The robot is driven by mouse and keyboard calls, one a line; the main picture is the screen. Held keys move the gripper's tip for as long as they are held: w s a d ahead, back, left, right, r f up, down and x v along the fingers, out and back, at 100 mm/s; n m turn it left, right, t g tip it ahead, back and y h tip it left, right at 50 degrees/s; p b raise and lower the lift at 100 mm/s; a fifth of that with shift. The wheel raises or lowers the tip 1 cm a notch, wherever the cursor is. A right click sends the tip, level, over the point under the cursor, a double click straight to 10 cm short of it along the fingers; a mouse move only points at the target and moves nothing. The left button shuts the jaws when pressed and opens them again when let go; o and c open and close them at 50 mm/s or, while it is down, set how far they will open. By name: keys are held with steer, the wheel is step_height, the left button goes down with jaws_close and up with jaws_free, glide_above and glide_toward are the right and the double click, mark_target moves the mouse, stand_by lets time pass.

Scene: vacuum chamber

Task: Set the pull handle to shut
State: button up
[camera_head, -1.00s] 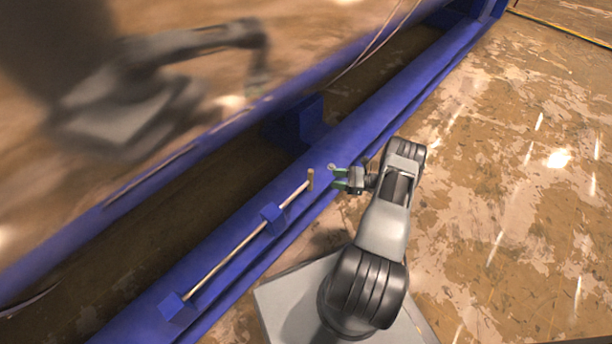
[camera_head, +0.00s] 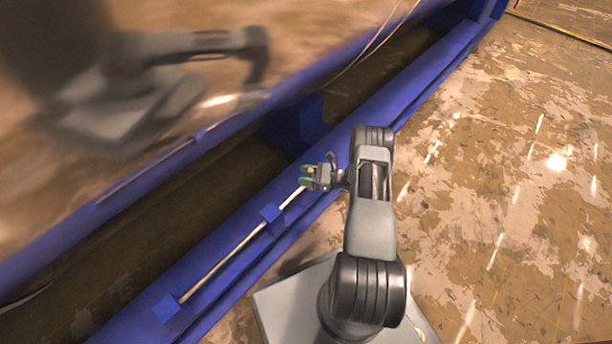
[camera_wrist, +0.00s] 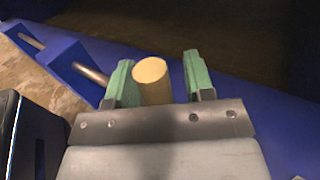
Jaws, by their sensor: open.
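The pull handle is a thin metal rod (camera_head: 236,250) running through blue brackets along the blue beam, with a tan cylindrical knob at its upper right end. In the wrist view the knob (camera_wrist: 151,80) stands between the two green fingers of my gripper (camera_wrist: 158,80), nearer the left finger, with a clear gap to the right finger. In the head view my gripper (camera_head: 309,176) is at the rod's upper end and mostly hides the knob. My gripper is open around the knob.
Two blue brackets (camera_head: 271,217) hold the rod on the blue beam (camera_head: 405,98). A dark gap lies behind the beam, with a reflective wall (camera_head: 90,200) beyond it that mirrors my arm. The worn brown floor (camera_head: 500,200) to the right is clear.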

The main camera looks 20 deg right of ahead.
jaws_close()
stand_by(0.4)
